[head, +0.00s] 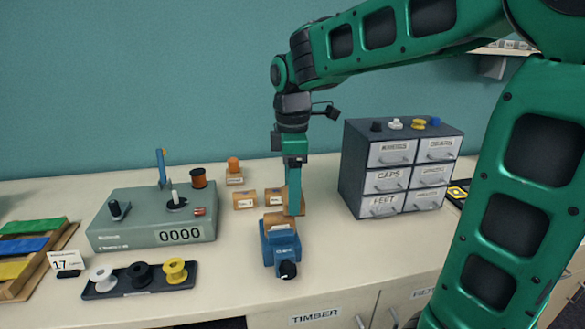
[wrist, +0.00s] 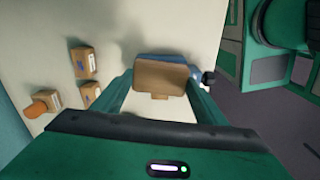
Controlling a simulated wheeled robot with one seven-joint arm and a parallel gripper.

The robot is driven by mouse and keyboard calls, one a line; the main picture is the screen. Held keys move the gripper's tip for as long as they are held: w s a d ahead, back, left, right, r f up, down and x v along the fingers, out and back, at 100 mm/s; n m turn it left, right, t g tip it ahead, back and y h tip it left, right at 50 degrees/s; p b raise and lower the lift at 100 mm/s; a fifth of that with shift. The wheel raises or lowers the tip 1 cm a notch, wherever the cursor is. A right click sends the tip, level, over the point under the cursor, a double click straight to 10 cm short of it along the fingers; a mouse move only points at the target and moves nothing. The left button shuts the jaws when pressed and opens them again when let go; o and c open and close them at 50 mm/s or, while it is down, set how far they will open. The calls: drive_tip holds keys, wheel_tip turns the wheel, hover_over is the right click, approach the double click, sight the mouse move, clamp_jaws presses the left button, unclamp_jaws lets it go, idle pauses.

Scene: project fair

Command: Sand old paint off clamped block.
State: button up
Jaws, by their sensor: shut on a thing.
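A blue vise (head: 283,250) with a dark front knob stands at the middle of the counter. A tan wooden block (head: 273,218) shows at the vise's top, partly hidden by my gripper. My gripper (head: 294,207) points down just behind and to the right of the vise top. It is shut on a brown sanding block, which shows between the fingers in the wrist view (wrist: 160,77). The vise (wrist: 165,57) is mostly hidden behind the sanding block there. I cannot tell whether the sanding block touches the clamped block.
Small cardboard boxes (head: 245,200) lie left of my gripper. A grey counter device (head: 150,232) and a black tray of spools (head: 139,280) stand further left. A dark drawer cabinet (head: 400,170) stands to the right. The counter right of the vise is clear.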

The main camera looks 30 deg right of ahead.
drive_tip(key=shift+r, duration=2.85)
drive_tip(key=shift+a, duration=0.1)
